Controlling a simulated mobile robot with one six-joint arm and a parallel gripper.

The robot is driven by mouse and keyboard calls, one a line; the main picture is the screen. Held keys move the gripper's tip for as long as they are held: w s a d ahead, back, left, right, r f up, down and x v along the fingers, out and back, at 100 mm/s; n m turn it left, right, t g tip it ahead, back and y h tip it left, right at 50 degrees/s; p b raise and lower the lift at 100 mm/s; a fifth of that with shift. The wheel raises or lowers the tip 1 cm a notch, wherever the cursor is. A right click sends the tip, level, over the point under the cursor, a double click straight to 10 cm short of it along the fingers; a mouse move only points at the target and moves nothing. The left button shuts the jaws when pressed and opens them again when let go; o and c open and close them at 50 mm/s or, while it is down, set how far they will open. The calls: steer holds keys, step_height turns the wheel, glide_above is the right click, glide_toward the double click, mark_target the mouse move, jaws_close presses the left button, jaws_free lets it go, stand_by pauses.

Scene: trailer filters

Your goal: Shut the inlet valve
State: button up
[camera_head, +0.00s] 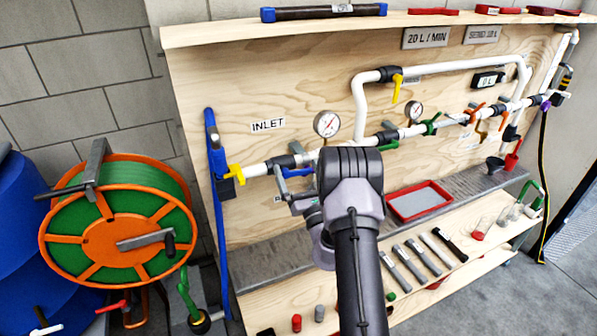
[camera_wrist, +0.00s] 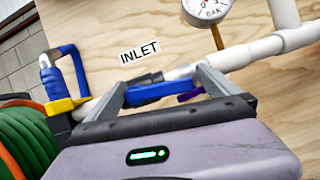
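The "INLET" label (camera_head: 268,125) is on the plywood panel above the left end of the white pipe; it also shows in the wrist view (camera_wrist: 139,52). Just right of and below it, a blue lever handle (camera_head: 298,173) sits at a dark pipe fitting (camera_head: 290,160). In the wrist view the blue lever (camera_wrist: 155,93) lies roughly along the pipe, between my two fingers. My gripper (camera_wrist: 163,82) is open, with the fingers wide apart at the lever's two ends. Whether either finger touches the lever I cannot tell. A small purple part (camera_wrist: 190,96) shows beside it.
A yellow handle (camera_head: 236,173) and blue hose (camera_head: 216,165) are at the pipe's left end. A pressure gauge (camera_head: 327,124) is above right of the lever. A green-orange hose reel (camera_head: 120,235) stands left. A shelf below holds a red tray (camera_head: 418,201) and several tools.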

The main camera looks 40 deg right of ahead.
steer(key=b+v, duration=1.4)
steer(key=v, duration=0.3)
steer(key=shift+s+b, duration=0.15)
steer(key=shift+b, duration=0.25)
steer(key=shift+c, duration=0.4)
